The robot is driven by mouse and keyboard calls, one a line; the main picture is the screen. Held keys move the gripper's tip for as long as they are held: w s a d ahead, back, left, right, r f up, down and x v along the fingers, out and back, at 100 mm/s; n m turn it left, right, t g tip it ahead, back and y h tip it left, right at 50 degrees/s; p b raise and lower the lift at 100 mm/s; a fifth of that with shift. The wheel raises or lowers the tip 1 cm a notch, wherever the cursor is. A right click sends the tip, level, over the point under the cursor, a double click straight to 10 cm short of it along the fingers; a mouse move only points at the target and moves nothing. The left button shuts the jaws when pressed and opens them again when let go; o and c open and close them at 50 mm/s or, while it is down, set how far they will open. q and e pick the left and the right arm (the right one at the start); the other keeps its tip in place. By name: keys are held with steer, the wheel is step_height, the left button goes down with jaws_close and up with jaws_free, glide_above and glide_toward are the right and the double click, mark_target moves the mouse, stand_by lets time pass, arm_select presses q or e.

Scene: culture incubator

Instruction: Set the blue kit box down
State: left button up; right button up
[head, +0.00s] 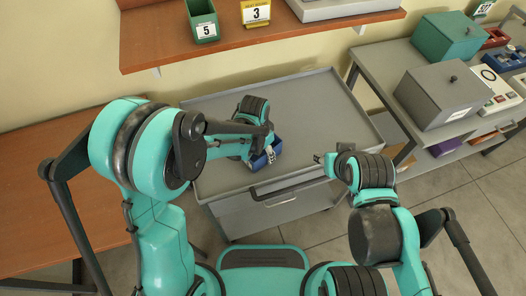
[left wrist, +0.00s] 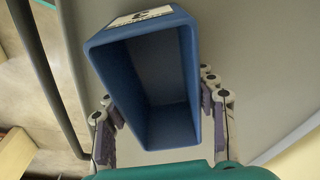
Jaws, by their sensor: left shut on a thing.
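The blue kit box (head: 262,161) is over the grey cart top (head: 310,110), close to its front edge. In the left wrist view the box (left wrist: 150,80) is open and empty inside, with a white label on its far rim. My left gripper (head: 268,152) is shut on the box, with a finger on each side of it in the left wrist view (left wrist: 162,115). I cannot tell whether the box touches the cart top. My right gripper (head: 326,158) is at the cart's front right, apart from the box; its fingers are too small to read.
The cart top is otherwise clear, with a raised rim and a front handle (head: 281,200). A wooden shelf (head: 240,46) above holds a green bin (head: 203,22) and a yellow bin (head: 255,12). A bench at right holds a grey box (head: 437,97) and a green box (head: 447,38).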

arm_select(q)
steer(key=shift+f, duration=0.15)
steer(key=o, duration=1.2)
